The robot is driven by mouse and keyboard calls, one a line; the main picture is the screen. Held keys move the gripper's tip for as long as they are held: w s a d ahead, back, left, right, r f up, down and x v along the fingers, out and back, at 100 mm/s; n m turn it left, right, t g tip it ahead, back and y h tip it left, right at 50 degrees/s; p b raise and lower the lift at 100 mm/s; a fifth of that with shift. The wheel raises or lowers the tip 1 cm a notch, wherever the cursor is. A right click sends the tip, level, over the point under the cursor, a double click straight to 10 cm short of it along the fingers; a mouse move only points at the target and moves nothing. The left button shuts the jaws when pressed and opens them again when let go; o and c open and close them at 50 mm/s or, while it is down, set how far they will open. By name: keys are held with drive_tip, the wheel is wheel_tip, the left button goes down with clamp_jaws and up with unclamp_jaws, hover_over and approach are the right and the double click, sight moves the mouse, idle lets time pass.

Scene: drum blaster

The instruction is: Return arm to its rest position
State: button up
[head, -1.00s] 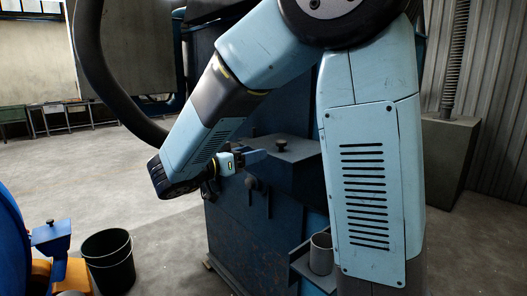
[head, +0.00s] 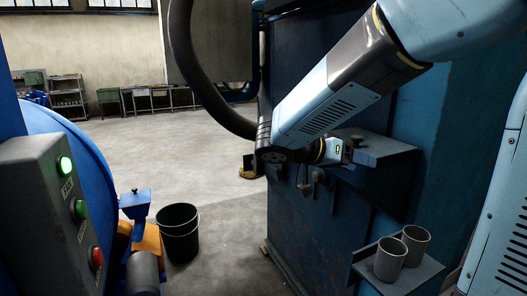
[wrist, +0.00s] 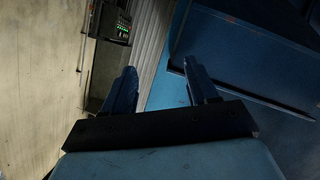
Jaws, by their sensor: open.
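My arm crosses the upper right of the head view, bent down to the left, with its wrist in front of the dark blue machine (head: 310,237). My gripper (head: 352,148) is beside the machine's ledge (head: 388,151) in that view; its fingers are hard to make out there. In the wrist view my gripper (wrist: 162,88) shows two blue fingers spread apart, with nothing between them. Beyond them are a corrugated wall, a control box (wrist: 115,22) and a blue surface (wrist: 240,55).
Two grey cups (head: 390,260) stand on a small shelf (head: 432,271) at the lower right. A black bucket (head: 178,235) stands on the floor. A button panel (head: 50,215) and a blue drum (head: 85,150) are at the left. Open floor (head: 150,160) lies behind.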

drive_tip(key=s+f+n+t+y, duration=0.1)
drive_tip(key=s+n+t+y, duration=0.1)
drive_tip(key=s+n+y, duration=0.7)
drive_tip(key=shift+s+d+f+n+t+y, duration=0.3)
drive_tip(key=shift+s+f+n+y, duration=0.1)
drive_tip(key=shift+s+y, duration=2.1)
drive_tip(key=shift+s, duration=0.15)
